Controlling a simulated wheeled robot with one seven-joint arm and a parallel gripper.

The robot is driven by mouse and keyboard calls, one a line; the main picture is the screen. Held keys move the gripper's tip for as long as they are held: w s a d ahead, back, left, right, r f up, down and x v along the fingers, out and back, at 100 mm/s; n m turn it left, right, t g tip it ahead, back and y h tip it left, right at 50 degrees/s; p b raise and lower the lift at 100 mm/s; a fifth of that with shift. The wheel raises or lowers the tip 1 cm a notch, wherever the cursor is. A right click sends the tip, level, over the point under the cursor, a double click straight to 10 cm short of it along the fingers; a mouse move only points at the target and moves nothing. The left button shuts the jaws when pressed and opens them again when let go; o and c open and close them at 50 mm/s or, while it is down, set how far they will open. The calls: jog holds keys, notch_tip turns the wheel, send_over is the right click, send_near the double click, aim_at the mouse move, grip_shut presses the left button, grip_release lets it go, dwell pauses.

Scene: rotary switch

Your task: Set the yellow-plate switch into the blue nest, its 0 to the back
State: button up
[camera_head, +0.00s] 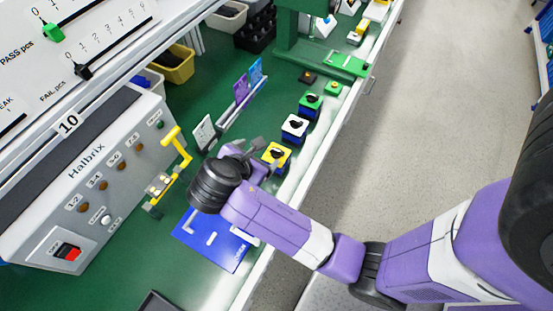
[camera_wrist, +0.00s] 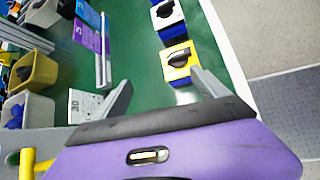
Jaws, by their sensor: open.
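The yellow-plate switch (camera_head: 276,154) has a black knob and a blue body. It stands on the green bench near the front edge. It also shows in the wrist view (camera_wrist: 178,61), just beyond my right fingertip. My gripper (camera_head: 258,157) is open and empty beside the switch; its spread fingers also show in the wrist view (camera_wrist: 161,78). I cannot make out the 0 mark on the plate. A blue board (camera_head: 213,240) with white marks lies on the bench, partly under my arm. I cannot tell whether it is the nest.
A white-plate switch (camera_head: 294,127) and a green-plate switch (camera_head: 310,104) stand in line beyond the yellow one. A yellow fixture (camera_head: 176,148), a card rack (camera_head: 243,104) and the grey Halbrix panel (camera_head: 85,180) stand to the left. A green press (camera_head: 300,45) stands farther off.

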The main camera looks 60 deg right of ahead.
aim_at(274, 156)
jog(key=shift+s+d+f+n+g, duration=0.15)
jog(key=shift+s+n+g, duration=0.45)
jog(key=shift+s, duration=0.6)
jog(key=shift+s+d+f, duration=0.2)
jog(key=shift+x, duration=3.55)
jog(key=shift+s, duration=0.1)
jog(key=c, duration=1.6)
jog(key=shift+c, duration=0.4)
jog(key=shift+r, duration=0.15)
